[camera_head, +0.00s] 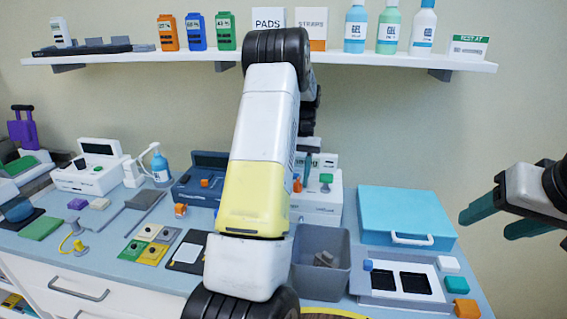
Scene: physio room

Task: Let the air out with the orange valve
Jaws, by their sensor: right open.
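A small orange piece (297,185), which looks like the orange valve, shows on the white device (319,204) just right of my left arm. My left arm rises through the middle and hides part of this device. Of my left gripper (307,168), only a dark teal finger shows, pointing down close above the orange piece. I cannot tell whether it touches or whether the jaws are open. My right gripper (492,217) is at the right edge with its two teal fingers apart, empty and away from the device.
A grey bin (338,276), a blue case (402,218) and a tray with dark wells (375,281) stand right of my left arm. Other devices, a blue bottle (161,168) and small pads crowd the left. A shelf (360,59) with bottles and boxes hangs above.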

